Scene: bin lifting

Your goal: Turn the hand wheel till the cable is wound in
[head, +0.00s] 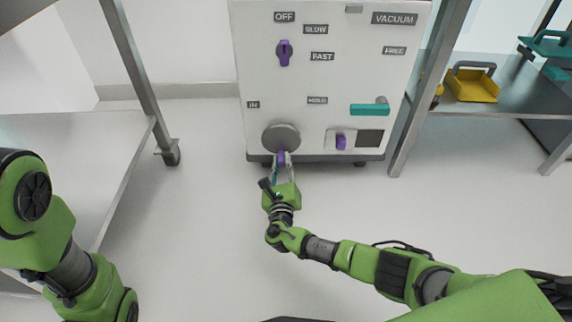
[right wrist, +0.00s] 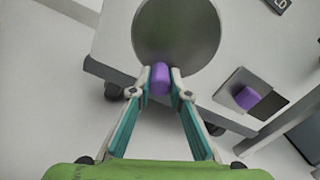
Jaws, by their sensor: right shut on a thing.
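The hand wheel (head: 281,138) is a grey disc low on the front of a white cabinet. It also shows in the right wrist view (right wrist: 176,30). Its purple handle (right wrist: 159,78) is at the bottom of the wheel. My right gripper (head: 281,160) is shut on the handle, with one finger on each side of it in the right wrist view. The cable is not visible in either view. My left arm shows at the left edge of the head view, but its gripper is out of sight.
The white cabinet (head: 330,80) carries a purple knob (head: 284,52) near the OFF, SLOW and FAST labels, a teal lever (head: 369,109) and a small purple switch (head: 341,142). A metal table (head: 75,122) stands at left. A shelf (head: 465,104) at right holds a yellow dustpan-like tray (head: 472,86).

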